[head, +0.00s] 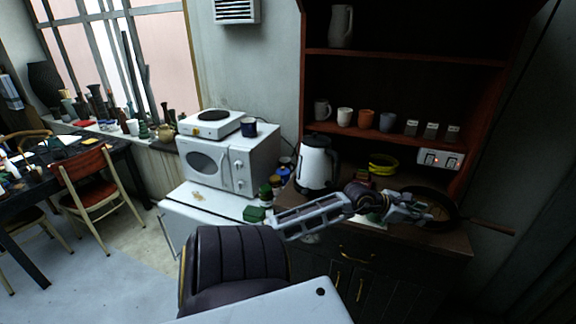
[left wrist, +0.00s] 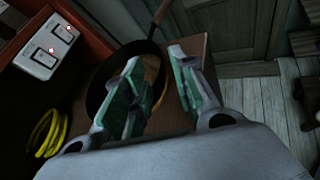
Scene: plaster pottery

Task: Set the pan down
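A dark pan (head: 455,214) is at the right end of the dark wooden cabinet top (head: 425,240), and its long handle (head: 490,228) points right past the edge. It appears to rest on that top. My left gripper (head: 432,211) is over the pan. In the left wrist view, the pan (left wrist: 99,88) lies beyond the gripper, with its handle (left wrist: 160,12) at the top. The gripper's two green-padded fingers (left wrist: 156,60) are apart, with nothing seen clamped between them. They hide part of the pan. My right gripper is not in view.
A white kettle (head: 316,163) stands left on the cabinet top, with a yellow coil (head: 383,163) behind my arm. Shelves with cups (head: 366,119) and a switch panel (head: 440,159) are behind. A white microwave (head: 228,160) stands farther left.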

